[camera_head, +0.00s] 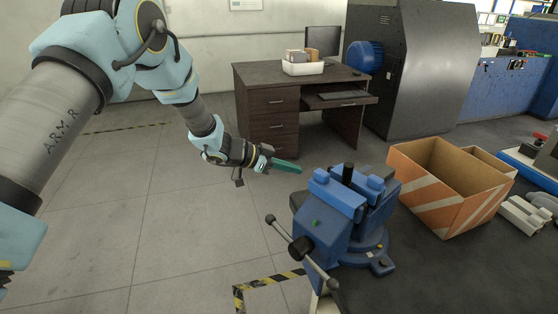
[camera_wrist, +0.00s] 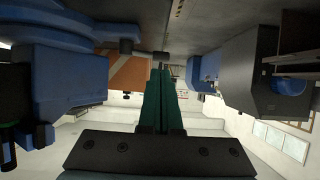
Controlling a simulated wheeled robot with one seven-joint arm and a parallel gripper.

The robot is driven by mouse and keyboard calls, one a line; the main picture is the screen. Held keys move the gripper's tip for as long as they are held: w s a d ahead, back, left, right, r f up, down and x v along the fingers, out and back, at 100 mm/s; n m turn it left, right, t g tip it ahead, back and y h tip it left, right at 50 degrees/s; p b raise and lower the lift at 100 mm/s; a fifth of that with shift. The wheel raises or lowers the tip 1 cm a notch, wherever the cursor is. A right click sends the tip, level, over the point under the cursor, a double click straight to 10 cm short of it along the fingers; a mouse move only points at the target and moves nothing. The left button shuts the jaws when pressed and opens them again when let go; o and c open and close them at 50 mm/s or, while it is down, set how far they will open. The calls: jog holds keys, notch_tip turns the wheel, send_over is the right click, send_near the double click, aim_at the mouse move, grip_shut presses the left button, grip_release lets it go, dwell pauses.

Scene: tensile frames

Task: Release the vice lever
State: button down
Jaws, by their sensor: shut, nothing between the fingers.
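The blue bench vice (camera_head: 340,215) is bolted to the dark workbench in the middle of the head view. Its lever (camera_head: 302,250) is a metal bar with dark end knobs, running slantwise through the dark screw head at the vice's front. A dark cylindrical piece (camera_head: 348,174) stands upright between the jaws. My gripper (camera_head: 298,169) is shut and empty, its green fingers pointing right, just left of and behind the vice, apart from the lever. In the wrist view the green fingers (camera_wrist: 161,80) lie together, and part of the vice (camera_wrist: 65,85) fills the left side, upside down.
An orange-and-white striped box (camera_head: 430,193) stands on the workbench right of the vice. Metal parts (camera_head: 527,215) lie farther right. A dark desk (camera_head: 272,92) with a monitor and a grey machine (camera_head: 425,70) stand behind. Floor left of the vice is clear.

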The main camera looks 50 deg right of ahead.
jog(key=p+x, duration=0.2)
jog(key=x, duration=0.4)
jog(key=shift+d, duration=0.1)
